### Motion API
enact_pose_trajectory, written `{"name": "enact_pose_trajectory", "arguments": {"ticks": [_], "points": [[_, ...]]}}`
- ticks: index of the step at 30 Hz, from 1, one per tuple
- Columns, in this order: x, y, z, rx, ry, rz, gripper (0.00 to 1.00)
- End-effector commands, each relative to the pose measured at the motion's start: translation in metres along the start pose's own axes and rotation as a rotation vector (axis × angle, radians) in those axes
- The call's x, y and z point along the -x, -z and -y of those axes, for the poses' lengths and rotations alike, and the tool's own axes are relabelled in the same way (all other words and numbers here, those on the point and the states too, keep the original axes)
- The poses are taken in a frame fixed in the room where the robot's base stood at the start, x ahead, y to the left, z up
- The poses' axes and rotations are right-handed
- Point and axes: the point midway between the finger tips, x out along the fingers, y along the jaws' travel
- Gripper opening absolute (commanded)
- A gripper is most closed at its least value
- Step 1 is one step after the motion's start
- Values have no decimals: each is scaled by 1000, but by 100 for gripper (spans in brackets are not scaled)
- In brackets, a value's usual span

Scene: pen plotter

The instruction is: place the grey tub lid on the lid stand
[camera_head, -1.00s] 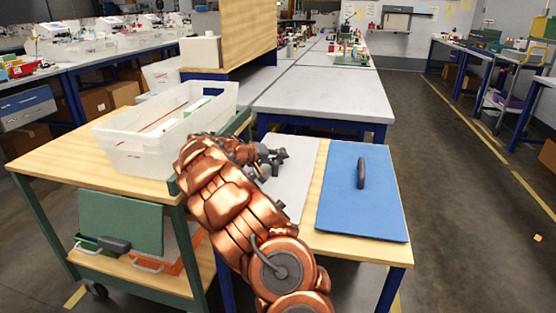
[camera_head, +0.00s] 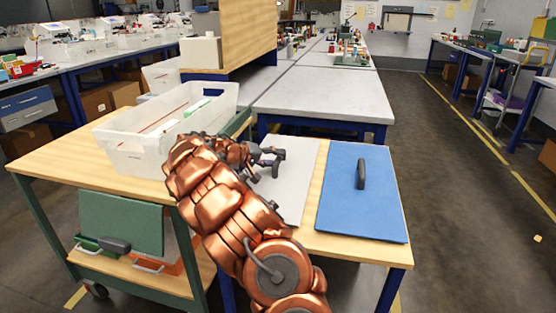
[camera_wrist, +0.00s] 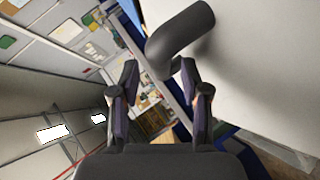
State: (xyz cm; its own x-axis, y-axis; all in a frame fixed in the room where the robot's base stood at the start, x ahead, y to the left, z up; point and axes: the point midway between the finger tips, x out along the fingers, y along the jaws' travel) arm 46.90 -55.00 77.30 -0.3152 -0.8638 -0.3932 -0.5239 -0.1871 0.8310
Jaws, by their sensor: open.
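The grey tub lid (camera_head: 301,165) is a pale flat panel on the wooden table, partly hidden by my arm in the head view. In the wrist view its pale face (camera_wrist: 258,75) fills the right side, with a thick dark curved handle (camera_wrist: 182,38). My gripper (camera_head: 276,163) is over the lid. In the wrist view my gripper (camera_wrist: 158,70) is open, with the handle's lower end between and just beyond the fingertips; I cannot tell whether they touch. I cannot clearly identify the lid stand; a green panel (camera_head: 120,220) with a dark handle stands upright on the cart's lower level.
A blue lid (camera_head: 345,205) with a dark handle lies right of the grey lid. A white tub (camera_head: 130,160) stands on the green-framed cart (camera_head: 60,160). An orange item (camera_head: 170,267) is behind the green panel. Open floor (camera_head: 450,190) lies right.

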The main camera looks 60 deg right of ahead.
Motion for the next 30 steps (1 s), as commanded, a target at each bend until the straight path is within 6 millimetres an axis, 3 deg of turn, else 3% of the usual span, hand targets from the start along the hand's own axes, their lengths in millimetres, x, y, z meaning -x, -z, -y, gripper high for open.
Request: {"name": "enact_pose_trajectory", "arguments": {"ticks": [3, 9, 22, 26, 30], "points": [[21, 1, -1, -1, 0, -2, 46], [42, 0, -1, -1, -2, 2, 46], [52, -5, -5, 3, 2, 12, 46], [67, -18, -17, 12, 16, 39, 46], [93, -47, -35, 31, 61, 92, 46]]}}
